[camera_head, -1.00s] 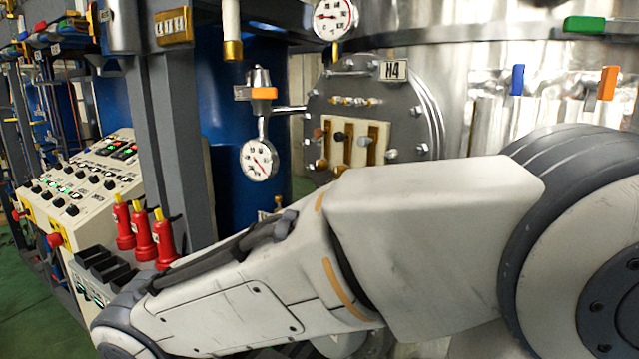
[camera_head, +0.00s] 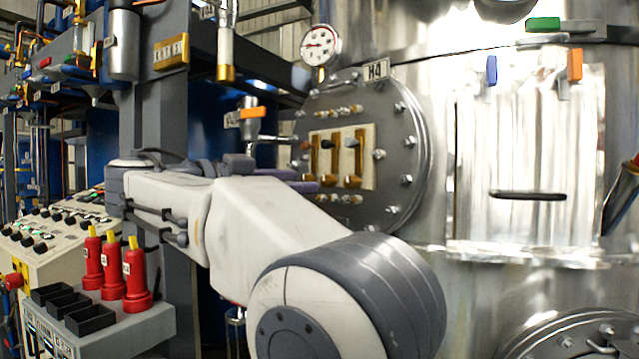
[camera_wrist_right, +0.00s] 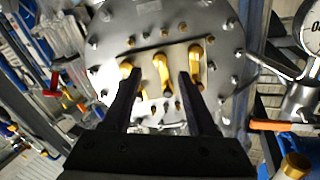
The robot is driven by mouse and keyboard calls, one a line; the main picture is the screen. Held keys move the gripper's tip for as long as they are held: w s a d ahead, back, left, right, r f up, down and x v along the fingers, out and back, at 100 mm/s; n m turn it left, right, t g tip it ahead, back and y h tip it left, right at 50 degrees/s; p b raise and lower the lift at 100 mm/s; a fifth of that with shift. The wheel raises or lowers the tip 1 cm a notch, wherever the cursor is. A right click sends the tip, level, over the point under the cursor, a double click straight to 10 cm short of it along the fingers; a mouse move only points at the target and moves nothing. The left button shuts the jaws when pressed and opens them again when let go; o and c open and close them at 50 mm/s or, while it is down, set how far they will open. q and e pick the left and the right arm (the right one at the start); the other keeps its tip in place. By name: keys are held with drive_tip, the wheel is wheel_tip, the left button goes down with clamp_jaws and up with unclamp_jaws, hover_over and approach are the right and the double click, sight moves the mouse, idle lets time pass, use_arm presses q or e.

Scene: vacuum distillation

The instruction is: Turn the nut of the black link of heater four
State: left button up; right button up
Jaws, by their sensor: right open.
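Heater four is the round grey bolted flange (camera_head: 392,190) on the steel vessel, under its H4 plate (camera_head: 376,71). A cream panel on it carries three upright brass links. The middle link (camera_head: 335,158) has a black knob (camera_head: 327,143) at its top and a brass nut near its lower end. In the right wrist view the middle link (camera_wrist_right: 160,66) appears between my two dark fingers, with a dark end low down. My right gripper (camera_wrist_right: 157,82) is open and empty, facing the panel; in the head view its fingers (camera_head: 304,182) are at the panel's left side. Contact cannot be told.
A pressure gauge (camera_head: 320,45) sits above the flange's left, and an orange-handled valve (camera_head: 252,113) is left of it. Red bottles with yellow tops (camera_head: 135,268) stand on a grey stand at lower left. A control desk (camera_head: 40,230) is further left.

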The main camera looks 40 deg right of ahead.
sight(324, 181)
drive_tip(key=d+p, duration=0.1)
drive_tip(key=d, duration=0.5)
drive_tip(key=shift+w+d, duration=0.15)
drive_tip(key=shift+d, duration=0.1)
drive_tip(key=shift+c, duration=0.3)
clamp_jaws()
